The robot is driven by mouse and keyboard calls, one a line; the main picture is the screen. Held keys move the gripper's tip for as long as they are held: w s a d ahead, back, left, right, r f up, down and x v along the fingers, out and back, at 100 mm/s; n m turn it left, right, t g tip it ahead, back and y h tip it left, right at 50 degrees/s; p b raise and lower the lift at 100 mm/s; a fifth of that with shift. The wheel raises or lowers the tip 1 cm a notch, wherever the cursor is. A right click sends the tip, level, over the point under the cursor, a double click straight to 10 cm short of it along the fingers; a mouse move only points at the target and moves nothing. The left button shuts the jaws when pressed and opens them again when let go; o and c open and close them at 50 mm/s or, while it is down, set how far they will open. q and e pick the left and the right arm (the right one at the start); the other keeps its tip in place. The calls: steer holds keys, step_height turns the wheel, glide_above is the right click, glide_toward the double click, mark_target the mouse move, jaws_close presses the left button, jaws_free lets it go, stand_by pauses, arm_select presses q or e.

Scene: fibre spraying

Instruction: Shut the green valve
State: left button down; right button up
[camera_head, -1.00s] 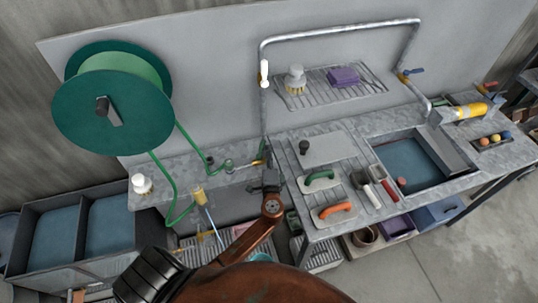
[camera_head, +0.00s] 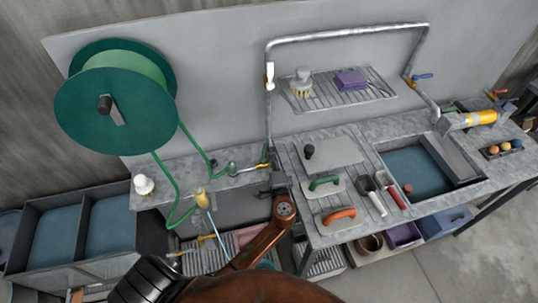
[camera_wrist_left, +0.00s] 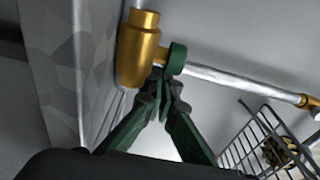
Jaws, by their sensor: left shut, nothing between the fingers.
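The green valve shows in the left wrist view as a brass body (camera_wrist_left: 139,50) on a pipe with a short green handle (camera_wrist_left: 177,58) on its right side. In the head view the valve's brass part (camera_head: 262,165) is small, beside my left gripper (camera_head: 274,163) at the back of the bench. In the left wrist view my left gripper (camera_wrist_left: 163,82) is shut and empty. Its fingertips are just below the green handle and close to the brass body; I cannot tell whether they touch. My right gripper is not in view.
A green hose reel (camera_head: 115,97) hangs on the left, its hose running down near the valve. A pipe (camera_head: 268,100) with a white handle rises behind my gripper. Trowels (camera_head: 337,216) lie on the bench to the right. A wire rack (camera_wrist_left: 262,145) shows in the wrist view.

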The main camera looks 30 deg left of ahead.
arm_select(q)
steer(key=shift+a, duration=0.35)
steer(key=shift+a+b, duration=0.35)
steer(key=shift+b, duration=0.05)
steer(key=shift+a, duration=0.25)
stand_by(0.3)
